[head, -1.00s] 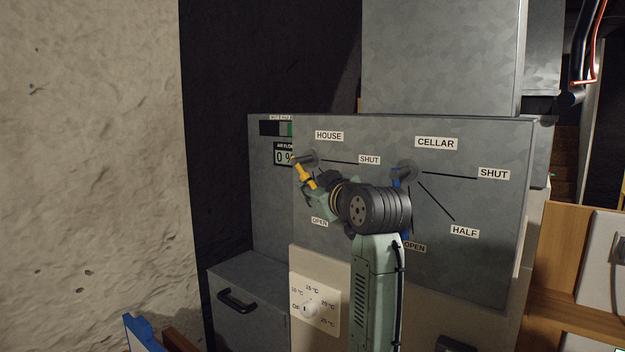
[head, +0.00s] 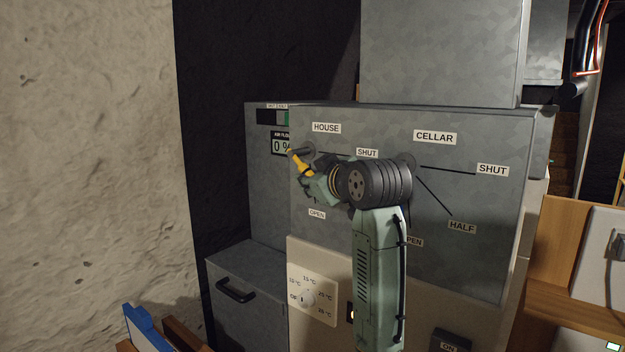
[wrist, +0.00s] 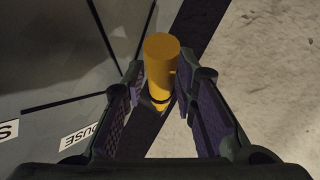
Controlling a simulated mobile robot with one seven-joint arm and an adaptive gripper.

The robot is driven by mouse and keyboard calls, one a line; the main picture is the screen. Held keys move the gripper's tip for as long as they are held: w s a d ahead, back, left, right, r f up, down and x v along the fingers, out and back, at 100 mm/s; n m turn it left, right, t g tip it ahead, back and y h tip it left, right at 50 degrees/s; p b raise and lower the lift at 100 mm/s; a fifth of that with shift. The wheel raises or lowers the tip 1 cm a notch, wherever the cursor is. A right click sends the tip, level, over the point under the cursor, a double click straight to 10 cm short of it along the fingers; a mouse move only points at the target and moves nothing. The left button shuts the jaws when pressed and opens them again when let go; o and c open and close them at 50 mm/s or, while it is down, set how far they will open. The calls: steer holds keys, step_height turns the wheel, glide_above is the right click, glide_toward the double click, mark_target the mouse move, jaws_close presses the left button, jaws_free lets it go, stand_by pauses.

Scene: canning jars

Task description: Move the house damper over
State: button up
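The house damper's yellow handle (head: 301,164) is on the grey metal panel, below and left of the HOUSE label (head: 326,128). Its SHUT label (head: 367,153) is to the right and its OPEN label (head: 317,214) below. My gripper (head: 307,172) is at the handle, its fingers partly hidden by my wrist in the head view. In the wrist view the yellow handle (wrist: 160,72) stands between the two fingertips, with narrow gaps beside it. The gripper looks open around it, not clamped. The handle's exact setting is hard to tell.
The cellar damper's hub (head: 405,160) is right of my wrist; its handle is hidden behind my arm. An air flow display (head: 282,145) reads 0 %. A thermostat dial (head: 308,298) is below. A rough pale wall (head: 90,150) is at left.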

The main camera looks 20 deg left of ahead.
steer(key=shift+o, duration=1.1)
steer(key=v, duration=1.2)
steer(key=shift+a, duration=0.15)
